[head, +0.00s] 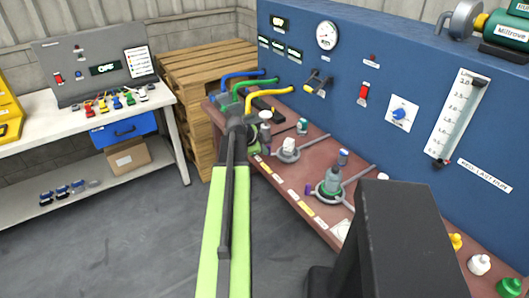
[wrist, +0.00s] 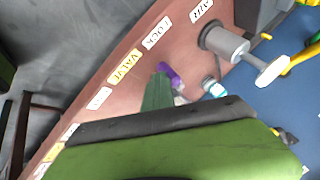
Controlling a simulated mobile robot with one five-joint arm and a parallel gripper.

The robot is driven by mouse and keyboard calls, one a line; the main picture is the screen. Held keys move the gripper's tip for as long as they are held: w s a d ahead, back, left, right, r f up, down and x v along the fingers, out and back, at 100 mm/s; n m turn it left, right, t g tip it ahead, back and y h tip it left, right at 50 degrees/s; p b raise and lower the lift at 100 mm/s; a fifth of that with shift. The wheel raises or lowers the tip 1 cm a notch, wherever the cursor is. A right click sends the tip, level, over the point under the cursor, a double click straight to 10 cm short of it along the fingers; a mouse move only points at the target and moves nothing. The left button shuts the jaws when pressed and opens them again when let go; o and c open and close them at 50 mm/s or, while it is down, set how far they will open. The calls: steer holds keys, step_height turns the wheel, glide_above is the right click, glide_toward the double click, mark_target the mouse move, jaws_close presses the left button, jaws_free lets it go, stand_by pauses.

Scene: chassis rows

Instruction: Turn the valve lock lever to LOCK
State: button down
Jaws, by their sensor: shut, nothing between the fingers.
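My gripper (head: 236,125) is at the far end of my green arm, over the left part of the red-brown bench. It is shut and I see nothing held in it. The labels LOCK (wrist: 157,32) and VALVE (wrist: 124,67) show along the bench edge in the wrist view. A grey cylinder (wrist: 226,43) with a pale, paddle-like arm (wrist: 271,71) stands near them, apart from my gripper. I cannot tell whether this is the valve lock lever or which way it is set. My arm hides part of the bench here.
Blue, green and yellow hoses (head: 268,91) run from the blue panel (head: 410,75) near my gripper. A ringed stand (head: 329,190) and small bottles are on the bench to the right. A white table (head: 120,112) stands at the left, with open floor (head: 130,240) before it.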

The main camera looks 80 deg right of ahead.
steer(key=w+a+f+p+v, duration=0.1)
steer(key=a+p+v, duration=0.1)
steer(key=p+v, duration=0.6)
steer(key=v, duration=0.3)
steer(key=shift+a, duration=0.25)
steer(key=shift+w+r, duration=0.1)
